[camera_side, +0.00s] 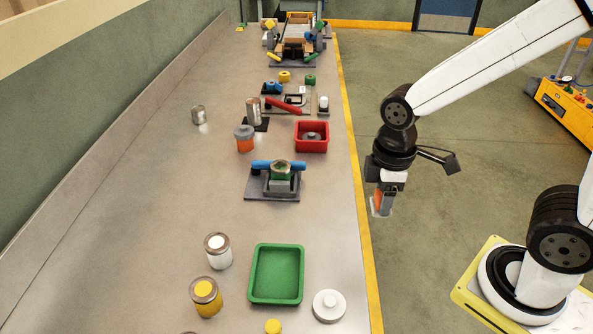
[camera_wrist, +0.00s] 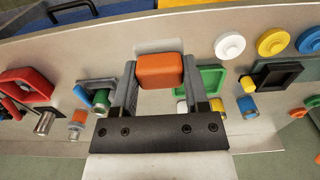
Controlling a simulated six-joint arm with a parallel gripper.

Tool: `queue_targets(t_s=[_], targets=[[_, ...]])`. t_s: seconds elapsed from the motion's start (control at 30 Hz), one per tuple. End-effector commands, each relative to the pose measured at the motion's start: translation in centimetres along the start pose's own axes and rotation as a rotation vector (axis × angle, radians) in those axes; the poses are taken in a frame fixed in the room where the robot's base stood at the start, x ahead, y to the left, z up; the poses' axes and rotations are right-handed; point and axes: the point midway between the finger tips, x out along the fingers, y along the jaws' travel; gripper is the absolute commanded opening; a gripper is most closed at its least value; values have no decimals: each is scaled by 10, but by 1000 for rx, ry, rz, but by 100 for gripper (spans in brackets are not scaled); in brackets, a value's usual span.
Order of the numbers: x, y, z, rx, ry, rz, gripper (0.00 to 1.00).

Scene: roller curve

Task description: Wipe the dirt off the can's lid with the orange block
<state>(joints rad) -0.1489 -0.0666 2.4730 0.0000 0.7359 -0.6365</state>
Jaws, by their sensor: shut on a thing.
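My gripper (camera_side: 382,205) is shut on the orange block (camera_wrist: 160,70), which sits between both fingers in the wrist view. In the side view the block (camera_side: 378,199) is partly hidden by the fingers. My gripper hangs to the right of the bench's yellow edge in that picture, apart from the cans. A green can (camera_side: 281,174) with a metal lid stands upright in a grey fixture beside a blue bar; it also shows in the wrist view (camera_wrist: 101,101), left of my gripper. Dirt on its lid is too small to make out.
A red tray (camera_side: 311,150) lies beyond the fixture and a green tray (camera_side: 276,301) nearer. The bench's left side is mostly clear.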

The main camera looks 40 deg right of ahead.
Motion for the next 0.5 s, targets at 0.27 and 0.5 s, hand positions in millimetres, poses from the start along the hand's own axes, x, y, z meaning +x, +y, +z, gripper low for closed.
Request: queue_targets(t_s=[0.27, 0.5], targets=[[0, 0, 0, 0, 1, 0, 0], [0, 0, 0, 0, 1, 0, 11]])
